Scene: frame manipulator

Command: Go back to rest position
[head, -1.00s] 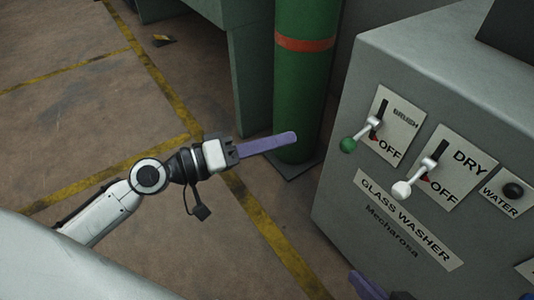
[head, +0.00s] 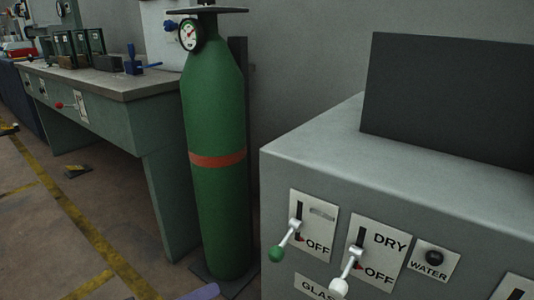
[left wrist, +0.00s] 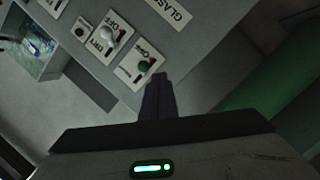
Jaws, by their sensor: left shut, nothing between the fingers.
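Only the purple fingertip of my left gripper (head: 201,291) shows at the bottom edge of the head view. In the left wrist view the fingers of my left gripper (left wrist: 158,82) are together with nothing between them, pointing toward the glass washer panel. The glass washer (head: 330,165) stands at the right of the head view. Its green-knobbed lever (head: 277,253) and white-knobbed DRY lever (head: 340,287) both hang down toward OFF. The green knob also shows near the fingertips in the left wrist view (left wrist: 144,69), and I cannot tell the gap. My right gripper is out of view.
A green gas cylinder (head: 215,120) with a red band stands left of the washer. A green workbench (head: 120,88) with several devices is behind it at left. A dark panel (head: 450,100) sits on the washer. Floor at lower left (head: 40,240) is clear.

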